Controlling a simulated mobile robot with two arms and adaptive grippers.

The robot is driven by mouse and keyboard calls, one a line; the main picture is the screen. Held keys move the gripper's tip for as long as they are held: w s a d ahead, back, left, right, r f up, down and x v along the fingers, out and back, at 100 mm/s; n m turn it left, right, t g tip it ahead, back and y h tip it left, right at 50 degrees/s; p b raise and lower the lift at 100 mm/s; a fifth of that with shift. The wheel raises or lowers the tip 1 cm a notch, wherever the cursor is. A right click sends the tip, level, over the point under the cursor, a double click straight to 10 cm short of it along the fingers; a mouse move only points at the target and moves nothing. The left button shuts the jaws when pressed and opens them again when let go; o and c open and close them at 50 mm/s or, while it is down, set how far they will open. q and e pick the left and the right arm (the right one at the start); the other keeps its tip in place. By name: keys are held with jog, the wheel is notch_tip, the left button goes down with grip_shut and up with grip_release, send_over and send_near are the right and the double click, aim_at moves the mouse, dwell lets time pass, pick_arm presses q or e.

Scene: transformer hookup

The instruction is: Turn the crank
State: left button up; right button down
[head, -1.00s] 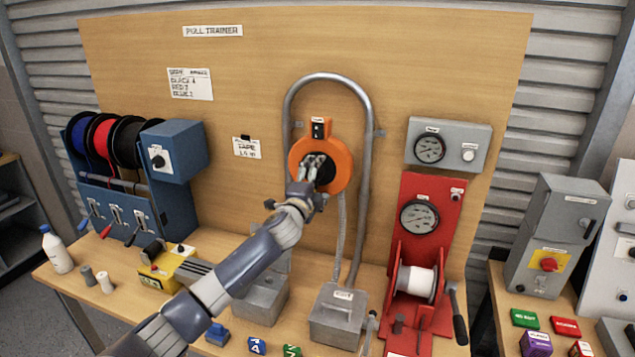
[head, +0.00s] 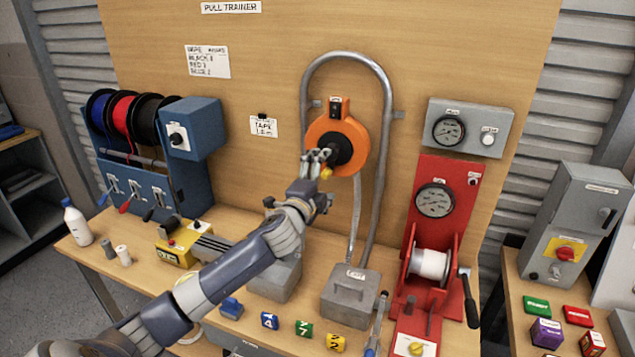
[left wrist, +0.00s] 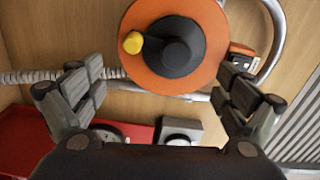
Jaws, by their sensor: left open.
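An orange reel (head: 352,130) with a black hub (head: 341,151) is mounted on the wooden board inside a bent grey conduit. A yellow crank knob (head: 326,173) sticks out near the hub's lower left. In the left wrist view the yellow knob (left wrist: 133,42) sits left of the black hub (left wrist: 178,50) on the orange reel (left wrist: 215,45). My left gripper (head: 318,156) is open in front of the reel and partly covers it. In the wrist view its fingers (left wrist: 158,84) are spread wide, with nothing between them. My right gripper is out of view.
The grey conduit (head: 386,150) curves close around the reel. A red winch stand (head: 446,190) with a side handle (head: 470,300) stands to the right. Blue spool rack (head: 150,190) stands left. Grey boxes and small coloured blocks occupy the bench front.

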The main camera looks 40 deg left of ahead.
pick_arm(q)
jog(key=shift+v, duration=1.85)
